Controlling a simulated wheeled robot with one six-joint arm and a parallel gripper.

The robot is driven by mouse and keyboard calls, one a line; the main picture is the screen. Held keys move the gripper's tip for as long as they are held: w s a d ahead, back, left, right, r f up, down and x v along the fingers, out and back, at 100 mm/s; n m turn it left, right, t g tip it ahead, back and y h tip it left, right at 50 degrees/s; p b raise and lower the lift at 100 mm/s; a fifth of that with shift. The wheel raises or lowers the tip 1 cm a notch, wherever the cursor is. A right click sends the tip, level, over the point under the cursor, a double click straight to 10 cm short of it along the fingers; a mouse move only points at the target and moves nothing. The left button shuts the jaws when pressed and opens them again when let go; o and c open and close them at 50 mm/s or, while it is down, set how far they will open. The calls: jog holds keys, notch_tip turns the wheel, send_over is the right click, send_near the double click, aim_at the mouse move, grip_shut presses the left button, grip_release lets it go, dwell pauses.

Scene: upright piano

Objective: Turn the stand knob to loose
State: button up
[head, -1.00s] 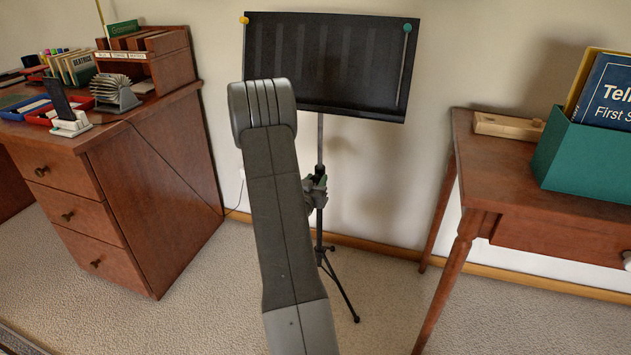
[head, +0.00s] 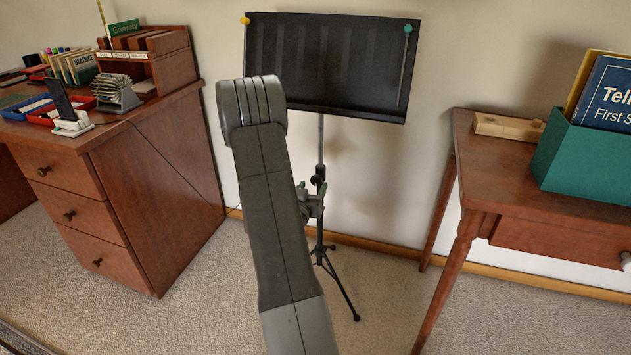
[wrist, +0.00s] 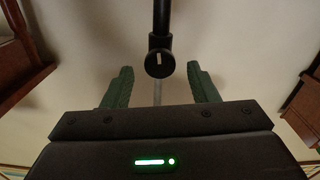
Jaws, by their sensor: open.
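The music stand (head: 330,62) is black and upright against the wall, with a thin pole and tripod legs. Its round black stand knob (wrist: 159,63) shows in the wrist view on the pole, with a white mark that looks about upright. The knob also shows small and dark in the head view (head: 317,181). My gripper (wrist: 159,80) is open, with green fingers to the left and right of the pole's line. In the picture the knob lies just above and between the fingertips, and they appear apart from it. My gripper in the head view (head: 310,200) is partly hidden behind my arm.
A wooden desk (head: 165,185) with drawers stands on the left. A wooden side table (head: 480,165) with a green box (head: 575,160) of books stands on the right. The wall is close behind the stand; carpet is clear in front.

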jog(key=p+v, duration=0.1)
jog(key=v, duration=0.8)
jog(key=shift+s, duration=0.2)
jog(key=shift+o, duration=0.3)
jog(key=shift+s+a+r, duration=0.1)
jog(key=shift+m, duration=0.8)
jog(key=x, duration=1.1)
jog(key=shift+w+p, duration=0.3)
jog(key=c, duration=1)
